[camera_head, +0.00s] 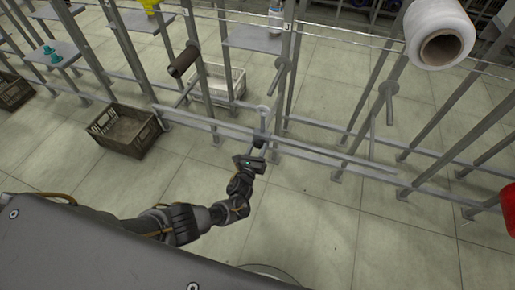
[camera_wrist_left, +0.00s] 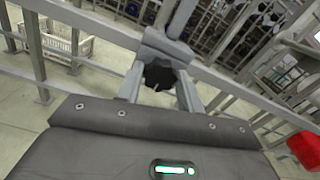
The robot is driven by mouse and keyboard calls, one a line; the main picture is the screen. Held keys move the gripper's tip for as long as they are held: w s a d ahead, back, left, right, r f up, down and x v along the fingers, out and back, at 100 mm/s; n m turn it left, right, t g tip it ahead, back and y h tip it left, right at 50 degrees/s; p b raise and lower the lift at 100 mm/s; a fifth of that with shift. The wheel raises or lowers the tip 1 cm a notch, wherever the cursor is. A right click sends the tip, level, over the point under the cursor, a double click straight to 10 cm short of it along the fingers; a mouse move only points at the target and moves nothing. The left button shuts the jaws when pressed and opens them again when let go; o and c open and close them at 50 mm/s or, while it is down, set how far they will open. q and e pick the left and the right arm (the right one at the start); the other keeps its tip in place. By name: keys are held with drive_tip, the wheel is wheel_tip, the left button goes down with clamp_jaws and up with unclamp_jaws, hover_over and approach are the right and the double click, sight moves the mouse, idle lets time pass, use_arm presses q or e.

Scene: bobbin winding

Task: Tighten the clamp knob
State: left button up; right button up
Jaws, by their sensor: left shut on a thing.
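The clamp knob (camera_wrist_left: 158,76) is a small black piece on the grey rack frame. In the left wrist view it sits between the two fingers of my left gripper (camera_wrist_left: 161,82). In the head view my left gripper (camera_head: 259,146) reaches up from the lower left to the rack rail, and its fingers are shut on the dark knob (camera_head: 260,136). The gripper partly hides the knob, so I cannot tell how tight it is. My right gripper is not in view.
Grey rails (camera_head: 340,160) run across in front of the rack. A dark crate (camera_head: 124,130) and a white crate (camera_head: 222,84) stand on the floor. A large white spool (camera_head: 425,25) is at upper right, a brown bobbin (camera_head: 184,60) at left. The near floor is clear.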

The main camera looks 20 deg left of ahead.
use_arm(q)
drive_tip(key=o, duration=1)
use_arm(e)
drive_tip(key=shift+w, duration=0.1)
use_arm(q)
drive_tip(key=shift+s, duration=0.1)
drive_tip(key=shift+s, duration=0.35)
drive_tip(key=s+p, duration=0.3)
drive_tip(key=s, duration=0.7)
drive_tip(key=shift+a, duration=0.3)
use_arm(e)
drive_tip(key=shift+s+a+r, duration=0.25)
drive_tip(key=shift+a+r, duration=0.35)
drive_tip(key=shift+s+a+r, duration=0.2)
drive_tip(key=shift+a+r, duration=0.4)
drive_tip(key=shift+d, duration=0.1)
